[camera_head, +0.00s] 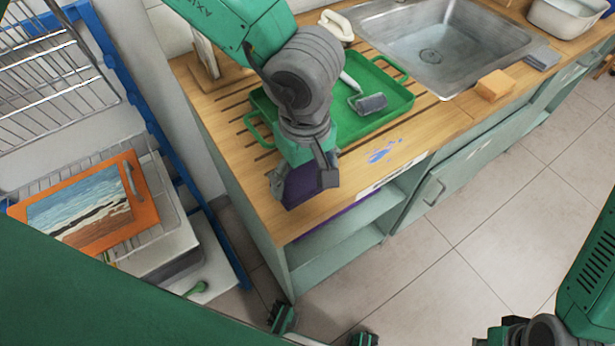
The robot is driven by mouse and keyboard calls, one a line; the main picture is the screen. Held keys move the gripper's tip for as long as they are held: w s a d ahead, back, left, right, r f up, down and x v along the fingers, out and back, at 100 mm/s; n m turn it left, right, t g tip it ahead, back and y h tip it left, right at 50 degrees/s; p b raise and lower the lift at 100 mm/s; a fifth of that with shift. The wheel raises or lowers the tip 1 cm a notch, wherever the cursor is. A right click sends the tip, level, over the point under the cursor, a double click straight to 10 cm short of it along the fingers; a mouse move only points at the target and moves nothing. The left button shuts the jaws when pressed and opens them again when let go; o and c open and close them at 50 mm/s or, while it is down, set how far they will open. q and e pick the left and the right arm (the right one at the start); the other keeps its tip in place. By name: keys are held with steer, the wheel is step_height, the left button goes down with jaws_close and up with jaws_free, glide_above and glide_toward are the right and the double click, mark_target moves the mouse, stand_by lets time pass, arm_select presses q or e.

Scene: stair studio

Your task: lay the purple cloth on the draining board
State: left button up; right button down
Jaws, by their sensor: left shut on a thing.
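My left gripper (304,178) is over the front left of the wooden counter, shut on the purple cloth (302,187). The cloth shows as a small dark purple patch between and below the fingers, and the gripper hides part of it. A purple strip (350,216) also shows below the counter's front edge; I cannot tell whether it belongs to the same cloth. The grooved draining board (220,109) is the counter part left of the sink, largely covered by a green tray. My right arm enters at the lower right, with its gripper out of view.
The sink (445,45) is behind right, with an orange sponge (495,85) in front. A blue patch (383,152) marks the counter. A rack with a picture (82,207) stands left. Bare floor lies right.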

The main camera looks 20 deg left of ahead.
mark_target(304, 189)
arm_select(q)
steer(key=shift+w+f, duration=0.25)
steer(key=shift+f, duration=0.65)
steer(key=f, duration=0.3)
steer(key=shift+s+a+b, duration=0.1)
steer(key=shift+s+b, duration=0.15)
steer(key=shift+b, duration=0.05)
steer(key=shift+f, duration=0.15)
steer(key=shift+c, duration=0.8)
steer(key=o, duration=1)
steer(key=shift+c, duration=0.2)
steer(key=shift+o, duration=0.8)
steer(key=shift+w, duration=0.15)
step_height(304, 189, up, 12)
steer(key=shift+r+p, duration=0.1)
steer(key=shift+p, duration=0.95)
